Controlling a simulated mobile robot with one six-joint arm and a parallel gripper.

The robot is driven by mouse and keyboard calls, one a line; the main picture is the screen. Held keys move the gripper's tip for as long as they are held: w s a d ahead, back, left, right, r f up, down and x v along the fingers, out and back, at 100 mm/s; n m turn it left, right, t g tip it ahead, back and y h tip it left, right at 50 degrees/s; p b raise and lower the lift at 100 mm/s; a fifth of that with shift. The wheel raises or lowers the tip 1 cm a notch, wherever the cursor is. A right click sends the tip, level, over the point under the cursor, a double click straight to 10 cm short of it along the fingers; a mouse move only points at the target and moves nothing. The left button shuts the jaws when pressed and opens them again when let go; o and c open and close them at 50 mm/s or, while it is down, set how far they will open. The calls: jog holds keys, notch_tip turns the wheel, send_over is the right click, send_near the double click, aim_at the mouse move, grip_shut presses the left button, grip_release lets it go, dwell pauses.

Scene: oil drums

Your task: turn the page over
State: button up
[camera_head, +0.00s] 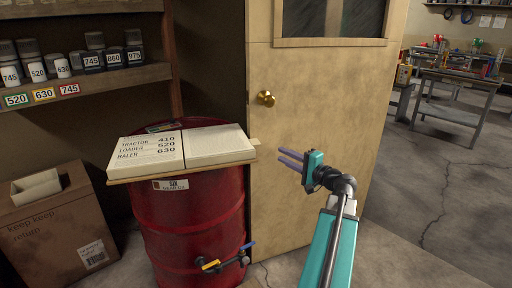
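An open book (145,152) lies on top of a red oil drum (190,225). Its left page carries the printed lines "TRACTOR 410, LOADER 520, BALER 630". The right page (220,145) shows no readable print. A small pale tab (255,142) sticks out at the book's right edge. My gripper (280,154) is to the right of the book, in front of the door, with its two purple fingers pointing left. The fingers are apart with nothing seen between them. They do not appear to touch the book or the tab.
A wooden door (310,110) with a brass knob (265,98) stands behind my gripper. Shelves with numbered jars (90,60) are at upper left. A cardboard box (60,225) stands left of the drum. A valve (225,260) juts from the drum's front.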

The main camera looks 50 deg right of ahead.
aim_at(260, 144)
jog(key=w, duration=0.9)
jog(key=w+d+p, duration=0.1)
jog(key=w, duration=0.3)
jog(key=shift+w, duration=0.3)
grip_shut()
dwell(1.1)
